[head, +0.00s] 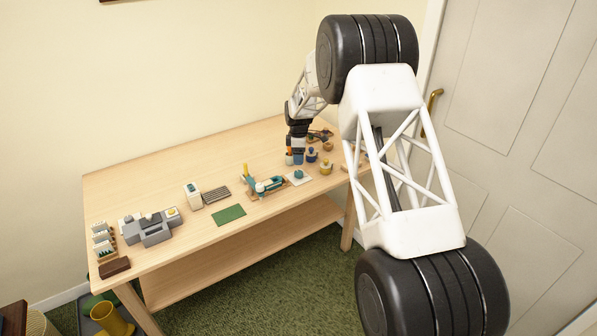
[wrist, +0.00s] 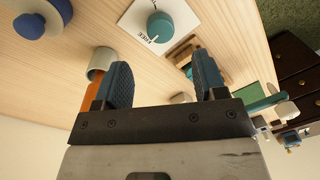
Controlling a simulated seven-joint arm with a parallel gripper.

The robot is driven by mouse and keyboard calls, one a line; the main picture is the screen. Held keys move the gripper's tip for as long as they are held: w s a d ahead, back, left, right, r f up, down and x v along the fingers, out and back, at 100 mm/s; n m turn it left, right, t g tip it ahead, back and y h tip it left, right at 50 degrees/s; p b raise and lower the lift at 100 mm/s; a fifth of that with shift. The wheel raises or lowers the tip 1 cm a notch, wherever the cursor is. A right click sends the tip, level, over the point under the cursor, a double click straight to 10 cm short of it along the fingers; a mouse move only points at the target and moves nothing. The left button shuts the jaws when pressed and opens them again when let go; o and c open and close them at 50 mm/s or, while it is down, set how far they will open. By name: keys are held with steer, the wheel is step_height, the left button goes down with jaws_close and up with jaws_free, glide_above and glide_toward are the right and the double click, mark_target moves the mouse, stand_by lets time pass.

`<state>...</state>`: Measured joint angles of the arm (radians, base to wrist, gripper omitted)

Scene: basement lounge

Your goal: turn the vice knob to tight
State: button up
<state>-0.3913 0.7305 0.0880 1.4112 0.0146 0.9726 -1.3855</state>
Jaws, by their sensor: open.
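A round teal knob (head: 299,174) sits on a white square plate (head: 292,181) on the bench, just right of a teal vice-like device (head: 265,185) on a wooden base. In the wrist view the knob (wrist: 160,27) shows a pale mark at its rim, beside printed lettering that reads like FREE. My gripper (head: 297,152) is over the bench behind the knob. In the wrist view my gripper (wrist: 165,78) has its two dark blue fingers apart with nothing between them; the knob lies beyond the fingertips, untouched.
A grey cup with an orange stick (wrist: 98,72) is close beside one finger. A blue knob (head: 312,155) and a yellow one (head: 326,167) stand right of my gripper. A green mat (head: 229,215) and a grey machine (head: 150,228) lie left. The bench front edge (head: 240,240) is clear.

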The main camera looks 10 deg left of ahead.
mark_target(299, 172)
steer(key=shift+s+f, duration=0.15)
steer(key=shift+f, duration=1.65)
steer(key=shift+s+f, duration=0.1)
steer(key=shift+f, duration=1.7)
steer(key=shift+c, duration=0.3)
steer(key=c, duration=0.9)
